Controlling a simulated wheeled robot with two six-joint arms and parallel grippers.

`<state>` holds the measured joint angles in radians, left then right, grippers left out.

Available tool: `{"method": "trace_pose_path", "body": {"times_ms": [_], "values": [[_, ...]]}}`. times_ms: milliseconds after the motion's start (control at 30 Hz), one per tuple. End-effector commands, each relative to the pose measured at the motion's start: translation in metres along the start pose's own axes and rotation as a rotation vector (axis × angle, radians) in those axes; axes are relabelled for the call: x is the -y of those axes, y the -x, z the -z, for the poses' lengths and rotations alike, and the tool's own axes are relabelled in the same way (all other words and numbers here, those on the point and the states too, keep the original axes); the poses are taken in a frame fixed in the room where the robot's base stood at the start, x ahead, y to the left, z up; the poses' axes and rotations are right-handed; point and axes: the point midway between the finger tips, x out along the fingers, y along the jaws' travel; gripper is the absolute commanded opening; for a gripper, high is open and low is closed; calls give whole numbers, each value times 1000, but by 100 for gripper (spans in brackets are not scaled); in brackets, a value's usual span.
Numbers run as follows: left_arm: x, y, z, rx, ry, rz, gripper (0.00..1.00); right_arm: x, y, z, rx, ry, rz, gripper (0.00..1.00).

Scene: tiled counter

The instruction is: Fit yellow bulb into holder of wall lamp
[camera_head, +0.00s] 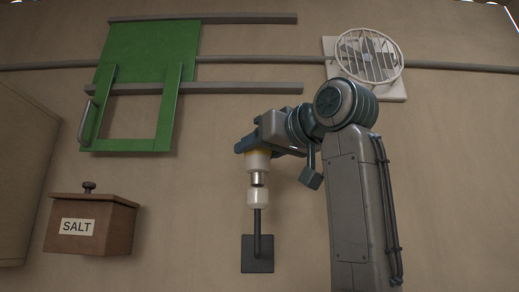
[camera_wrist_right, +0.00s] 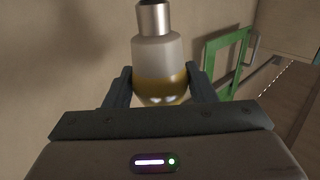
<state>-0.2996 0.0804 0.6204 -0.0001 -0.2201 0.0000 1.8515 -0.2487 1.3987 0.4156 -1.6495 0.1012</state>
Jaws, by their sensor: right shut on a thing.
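The yellow bulb (camera_head: 258,163) has a white collar and a metal screw base that points down in the head view. My right gripper (camera_head: 258,149) is shut on its yellow part. The right wrist view also shows the bulb (camera_wrist_right: 158,58) between the two fingers of this gripper (camera_wrist_right: 160,82), its metal base away from the palm. The wall lamp's white holder (camera_head: 258,198) stands upright on a dark arm with a dark wall plate (camera_head: 257,262). The bulb's base is directly above the holder, very close; I cannot tell whether they touch. My left gripper is not in view.
A brown salt box (camera_head: 91,225) is on the wall at the left. A green frame (camera_head: 150,55) with grey rails hangs above it, and a white caged fan (camera_head: 368,57) is at the upper right. The wall around the lamp is bare.

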Motion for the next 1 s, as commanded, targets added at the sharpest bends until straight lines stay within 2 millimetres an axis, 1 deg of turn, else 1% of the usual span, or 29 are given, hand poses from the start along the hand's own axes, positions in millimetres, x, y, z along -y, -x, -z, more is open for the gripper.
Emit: {"method": "trace_pose_path", "body": {"times_ms": [267,1000], "values": [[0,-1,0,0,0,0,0,0,0,-1,0,0,0,27],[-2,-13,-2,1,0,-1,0,0,0,-14,-1,0,0,27]]}}
